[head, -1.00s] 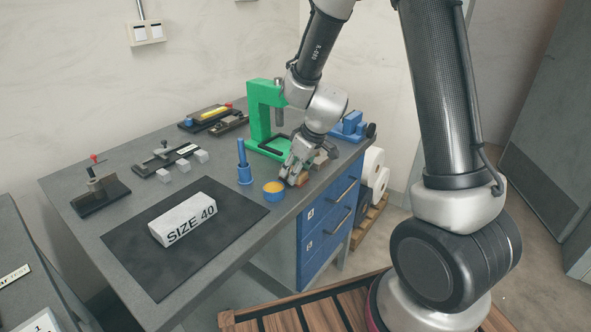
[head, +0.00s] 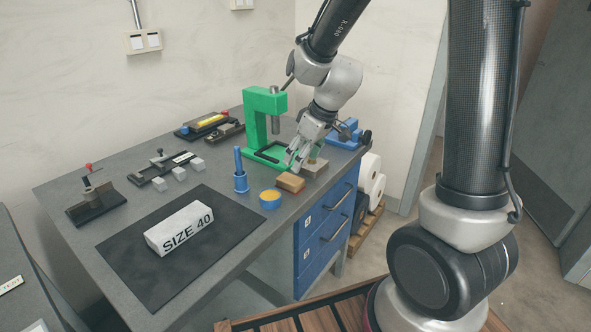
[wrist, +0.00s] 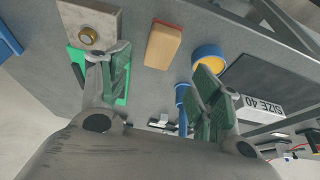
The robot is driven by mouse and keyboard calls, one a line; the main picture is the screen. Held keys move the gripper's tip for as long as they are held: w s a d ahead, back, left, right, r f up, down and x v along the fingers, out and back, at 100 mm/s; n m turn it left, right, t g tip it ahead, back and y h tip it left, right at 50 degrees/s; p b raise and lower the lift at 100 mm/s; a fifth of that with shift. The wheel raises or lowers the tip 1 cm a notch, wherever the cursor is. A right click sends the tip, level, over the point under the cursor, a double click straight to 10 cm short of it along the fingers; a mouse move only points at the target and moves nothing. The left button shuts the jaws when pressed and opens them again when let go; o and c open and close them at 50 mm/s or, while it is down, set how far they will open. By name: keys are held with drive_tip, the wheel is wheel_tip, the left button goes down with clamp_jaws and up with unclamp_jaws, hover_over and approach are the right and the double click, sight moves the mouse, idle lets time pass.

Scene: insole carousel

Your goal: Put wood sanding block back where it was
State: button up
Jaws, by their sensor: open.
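The wood sanding block (head: 291,183) is a small tan block lying on the grey bench near its front right edge, beside the blue cup of yellow stuff. It also shows in the wrist view (wrist: 163,45), with a reddish-brown long side, lying apart from the fingers. My gripper (head: 293,164) is open and empty, just above and behind the block in the head view. In the wrist view my gripper's green-padded fingers (wrist: 160,85) are spread wide with nothing between them.
The blue cup (head: 270,199), blue post (head: 240,170) and green press (head: 258,120) stand close by. A dark mat (head: 180,275) bears the SIZE 40 box (head: 178,228).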

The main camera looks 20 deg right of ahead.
drive_tip(key=s+d+r+m+h, duration=0.1)
drive_tip(key=s+d+r+m, duration=0.1)
drive_tip(key=s+d+r, duration=0.2)
drive_tip(key=s+d+r+m+h, duration=0.1)
drive_tip(key=s+d+r, duration=0.3)
drive_tip(key=s, duration=0.7)
drive_tip(key=s+d+r+m, duration=0.4)
drive_tip(key=s+r, duration=0.1)
drive_tip(key=s, duration=0.3)
drive_tip(key=shift+s+d+r+h, duration=0.2)
drive_tip(key=shift+d+r+h, duration=0.05)
drive_tip(key=shift+r+h, duration=0.15)
